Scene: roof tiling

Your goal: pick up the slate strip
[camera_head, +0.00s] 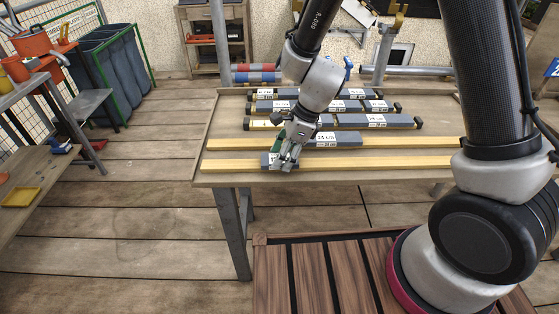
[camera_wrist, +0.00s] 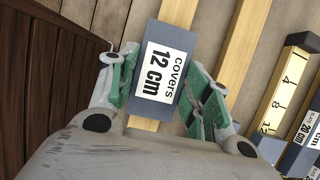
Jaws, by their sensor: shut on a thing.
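A short grey slate strip with a white label "covers 12 cm" (camera_wrist: 170,38) lies between the green-padded fingers of my gripper (camera_wrist: 163,78) in the wrist view. The fingers are shut on its two long sides. In the head view my gripper (camera_head: 285,156) points down at the front batten of the bench, and the strip's grey end (camera_head: 266,160) shows beside it. The rest of the strip is hidden by the fingers. I cannot tell whether it touches the batten.
A longer grey slate strip (camera_head: 348,138) lies just behind on the wooden workbench (camera_head: 214,180). Yellow battens (camera_head: 400,162) run along the bench. More slate strips and a marked gauge stick (camera_wrist: 285,85) lie farther back. A dark slatted wooden surface (camera_head: 330,270) stands in front.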

